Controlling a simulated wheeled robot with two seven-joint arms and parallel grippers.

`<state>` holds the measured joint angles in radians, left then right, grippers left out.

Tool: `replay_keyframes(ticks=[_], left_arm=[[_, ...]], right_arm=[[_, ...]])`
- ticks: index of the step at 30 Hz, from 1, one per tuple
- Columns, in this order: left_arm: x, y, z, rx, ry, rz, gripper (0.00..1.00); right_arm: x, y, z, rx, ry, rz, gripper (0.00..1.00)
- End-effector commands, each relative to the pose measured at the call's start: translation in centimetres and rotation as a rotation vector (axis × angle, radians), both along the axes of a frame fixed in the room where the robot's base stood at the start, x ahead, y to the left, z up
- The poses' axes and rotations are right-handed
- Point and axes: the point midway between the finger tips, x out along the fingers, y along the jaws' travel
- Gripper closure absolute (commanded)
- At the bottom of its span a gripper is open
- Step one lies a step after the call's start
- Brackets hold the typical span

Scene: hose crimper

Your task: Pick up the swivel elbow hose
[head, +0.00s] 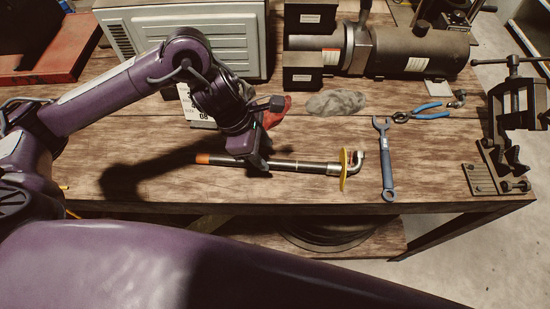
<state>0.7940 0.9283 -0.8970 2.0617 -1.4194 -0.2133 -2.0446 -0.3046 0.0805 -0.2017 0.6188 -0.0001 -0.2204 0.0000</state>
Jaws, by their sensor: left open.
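The swivel elbow hose (312,167) lies across the wooden bench near its front edge. It is a dark tube with an orange left end, a yellow disc and a bent metal elbow at its right end. My left gripper (262,160) is over the middle of the hose, pointing down, with its fingertips at or just above the tube. It is open. I cannot tell whether the fingers touch the hose; the gripper hides a short part of it. My right gripper does not show.
A blue-handled wrench (386,160) lies right of the hose. Blue pliers (420,111) lie behind it. A grey rag (336,102) and a red item (277,111) lie behind the hose. A vise (520,105) stands at the right edge. The dark crimper machine (400,50) and a grey metal box (185,35) stand at the back.

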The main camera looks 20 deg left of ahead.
Motion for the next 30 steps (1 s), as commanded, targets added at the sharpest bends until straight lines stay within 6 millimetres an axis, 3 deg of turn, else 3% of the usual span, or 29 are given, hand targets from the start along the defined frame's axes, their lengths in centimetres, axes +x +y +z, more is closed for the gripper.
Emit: replay_keyframes(ticks=[6,10,20,30], left_arm=[[0.4,-0.8,-2.5,-0.001,0.005,0.004,0.52],[0.6,-1.5,-4.3,-0.001,0.002,0.003,0.52],[0.7,-1.7,-5.1,0.001,-0.003,0.003,0.53],[0.7,-1.7,-5.1,0.0,-0.003,0.003,0.98]], right_arm=[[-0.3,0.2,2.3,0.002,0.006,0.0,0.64],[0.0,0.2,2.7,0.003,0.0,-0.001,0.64],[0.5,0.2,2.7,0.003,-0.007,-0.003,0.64],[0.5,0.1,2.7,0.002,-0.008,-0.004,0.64]])
